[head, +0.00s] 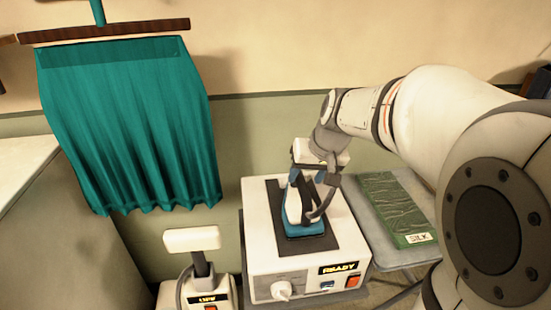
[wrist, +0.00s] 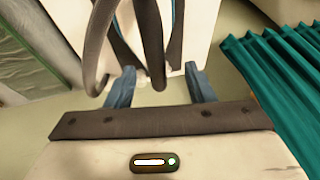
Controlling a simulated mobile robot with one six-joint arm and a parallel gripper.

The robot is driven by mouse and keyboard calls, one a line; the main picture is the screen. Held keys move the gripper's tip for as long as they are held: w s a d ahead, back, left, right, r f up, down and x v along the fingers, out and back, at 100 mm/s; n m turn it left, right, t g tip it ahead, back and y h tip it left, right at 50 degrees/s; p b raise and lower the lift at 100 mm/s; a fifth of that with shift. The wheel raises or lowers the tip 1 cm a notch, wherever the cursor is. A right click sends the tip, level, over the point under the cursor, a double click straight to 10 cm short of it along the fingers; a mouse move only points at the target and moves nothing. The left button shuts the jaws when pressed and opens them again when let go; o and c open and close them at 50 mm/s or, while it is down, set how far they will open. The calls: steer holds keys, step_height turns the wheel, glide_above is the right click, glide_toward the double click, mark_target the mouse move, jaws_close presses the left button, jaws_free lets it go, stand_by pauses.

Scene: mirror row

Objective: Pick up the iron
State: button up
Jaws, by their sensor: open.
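The iron (head: 304,228), white with a teal base and a dark handle or cord, sits on the dark mat on top of a white box-shaped station (head: 262,262). My gripper (head: 306,179) is directly over it, pointing down, with its blue fingers apart around the upper part of the iron. In the wrist view my gripper (wrist: 160,84) is open, and the dark handle (wrist: 151,45) of the iron shows between and beyond the fingertips. I cannot tell whether a finger touches it. My wrist hides part of the iron in the head view.
A green package marked SILK (head: 398,208) lies on a grey board to the right. A teal curtain-like cloth (head: 135,130) hangs at the left. A smaller white device (head: 192,240) stands left of the station. A pale counter (head: 22,165) is at far left.

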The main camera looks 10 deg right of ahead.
mark_target(299, 187)
steer(key=shift+w+d+f, duration=0.1)
steer(key=shift+w+d, duration=0.05)
steer(key=shift+w, duration=0.65)
steer(key=shift+w+f, duration=0.3)
steer(key=x, duration=0.4)
steer(key=s+x, duration=0.1)
steer(key=x, duration=0.2)
steer(key=shift+f, duration=0.15)
steer(key=shift+c, duration=0.2)
steer(key=shift+d, duration=0.1)
jaws_close()
